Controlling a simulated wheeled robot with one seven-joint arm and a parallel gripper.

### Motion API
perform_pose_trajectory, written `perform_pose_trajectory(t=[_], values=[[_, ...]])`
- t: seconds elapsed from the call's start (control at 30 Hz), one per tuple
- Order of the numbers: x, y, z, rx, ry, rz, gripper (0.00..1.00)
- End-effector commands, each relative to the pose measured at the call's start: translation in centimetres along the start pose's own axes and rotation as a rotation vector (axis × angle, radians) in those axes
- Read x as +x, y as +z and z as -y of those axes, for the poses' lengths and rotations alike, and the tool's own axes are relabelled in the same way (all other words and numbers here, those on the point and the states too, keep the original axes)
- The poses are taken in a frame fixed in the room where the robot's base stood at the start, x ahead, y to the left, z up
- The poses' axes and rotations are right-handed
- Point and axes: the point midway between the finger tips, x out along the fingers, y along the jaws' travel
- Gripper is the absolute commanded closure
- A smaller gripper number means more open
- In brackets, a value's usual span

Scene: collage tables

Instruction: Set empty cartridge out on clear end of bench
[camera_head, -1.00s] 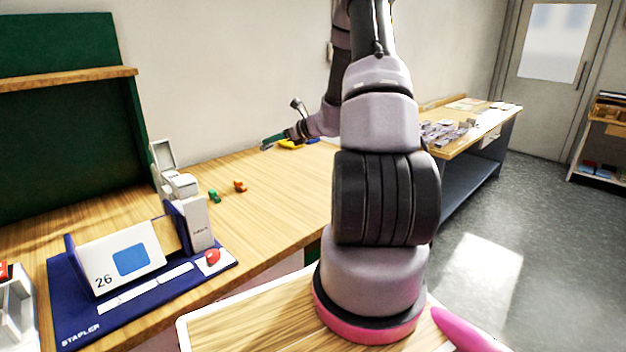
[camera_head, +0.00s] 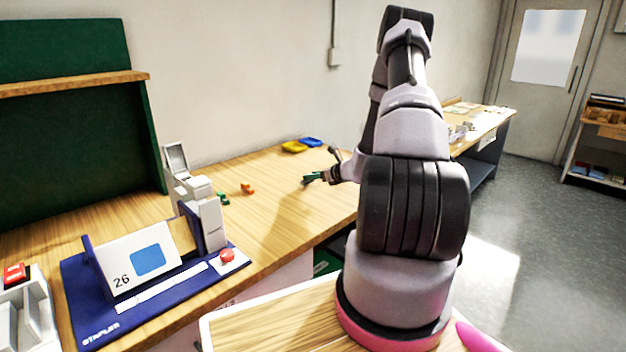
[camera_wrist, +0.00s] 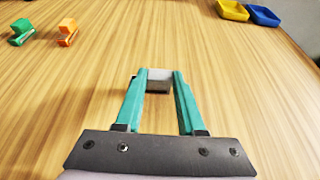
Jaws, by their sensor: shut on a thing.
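My gripper (camera_head: 312,178) is low over the right part of the wooden bench (camera_head: 285,200). In the wrist view its two teal fingers (camera_wrist: 159,84) are shut on a small pale grey cartridge (camera_wrist: 158,75) with a darker lower part. The fingers hide its sides, and I cannot tell whether it touches the bench or whether it is empty. The bench surface around it is bare. The stapler (camera_head: 203,212) stands on a blue base marked STAPLER (camera_head: 100,325) at the left.
Small green (camera_head: 223,199) and orange (camera_head: 248,188) pieces lie left of my gripper. A yellow tray (camera_head: 294,147) and a blue tray (camera_head: 312,142) sit at the back. A red button (camera_head: 227,255) is beside the stapler. Another table (camera_head: 487,125) stands behind my arm.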

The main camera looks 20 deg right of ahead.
Motion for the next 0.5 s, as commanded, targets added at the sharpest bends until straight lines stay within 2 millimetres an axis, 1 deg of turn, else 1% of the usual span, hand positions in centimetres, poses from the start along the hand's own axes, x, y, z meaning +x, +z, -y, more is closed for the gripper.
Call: perform_pose_trajectory(t=[0.03, 0.1, 0.37, 0.5], values=[[0.26, -0.61, -0.01, 0.002, 0.0, 0.0, 1.0], [0.46, -1.0, -0.01, 0.0, 0.0, 0.002, 1.0], [0.5, -1.06, -0.01, -0.001, 0.0, 0.002, 1.0], [0.65, -1.42, -0.02, -0.001, 0.0, 0.001, 1.0]])
